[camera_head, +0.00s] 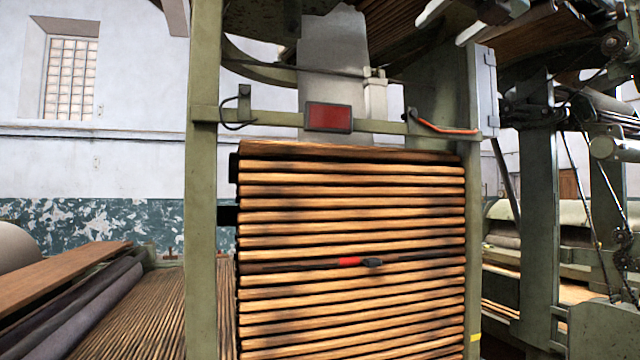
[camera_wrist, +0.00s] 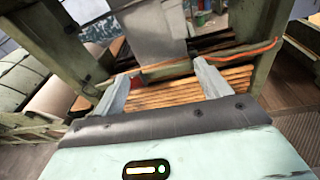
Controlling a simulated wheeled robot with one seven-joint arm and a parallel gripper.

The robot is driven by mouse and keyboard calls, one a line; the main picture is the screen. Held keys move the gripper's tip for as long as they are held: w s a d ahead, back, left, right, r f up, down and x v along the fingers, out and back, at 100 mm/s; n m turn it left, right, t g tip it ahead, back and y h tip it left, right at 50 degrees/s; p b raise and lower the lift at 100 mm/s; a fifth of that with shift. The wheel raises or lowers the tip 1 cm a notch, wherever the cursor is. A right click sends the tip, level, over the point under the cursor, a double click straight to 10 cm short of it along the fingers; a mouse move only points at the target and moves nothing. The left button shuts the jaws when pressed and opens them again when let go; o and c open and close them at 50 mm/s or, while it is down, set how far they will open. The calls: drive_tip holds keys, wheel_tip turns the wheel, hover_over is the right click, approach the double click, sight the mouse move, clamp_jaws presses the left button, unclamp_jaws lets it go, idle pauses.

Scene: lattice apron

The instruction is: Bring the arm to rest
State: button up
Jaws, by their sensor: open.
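My gripper (camera_wrist: 160,75) shows in the wrist view, its two pale grey fingers spread wide apart with nothing between them. Behind the fingers is the wooden slat lattice (camera_wrist: 185,93) of the machine, seen tilted. The gripper does not show in the head view. There the lattice apron (camera_head: 350,215) stands upright in front of me, made of several horizontal wooden slats inside a green frame. A small red and dark object (camera_head: 360,262) lies across the slats near their middle.
A green post (camera_head: 202,180) stands left of the lattice. A crossbar carries a red panel (camera_head: 328,117) and an orange cable (camera_head: 445,128). A slatted feed bed (camera_head: 140,310) lies at lower left. More machinery (camera_head: 590,200) stands at right. The wrist view shows some floor (camera_wrist: 302,130) at right.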

drive_tip(key=w+a+f+m+y, duration=0.3)
drive_tip(key=a+f+m+y, duration=0.2)
drive_tip(key=a+f+m, duration=0.55)
drive_tip(key=s+a+f+m+g+h, duration=0.1)
drive_tip(key=a+f+m+h, duration=0.15)
drive_tip(key=f+m, duration=0.65)
drive_tip(key=s+a+f+m+g+h, duration=0.1)
drive_tip(key=s+a+f+m+h, duration=0.15)
drive_tip(key=f, duration=1.15)
drive_tip(key=s+d+f+m+g+h, duration=0.2)
drive_tip(key=s+f+m+g, duration=0.1)
drive_tip(key=s+f, duration=0.6)
drive_tip(key=s+d+f+m+g+h, duration=0.2)
drive_tip(key=s+f+g, duration=0.3)
drive_tip(key=s+f, duration=0.5)
drive_tip(key=s+d+f+m+g+h, duration=0.2)
drive_tip(key=s+d+f+m+g, duration=0.1)
drive_tip(key=s+f, duration=0.7)
drive_tip(key=shift+s+d+f+m+g, duration=0.25)
drive_tip(key=shift+d+f+m+g, duration=0.1)
drive_tip(key=shift+f+m+g, duration=0.5)
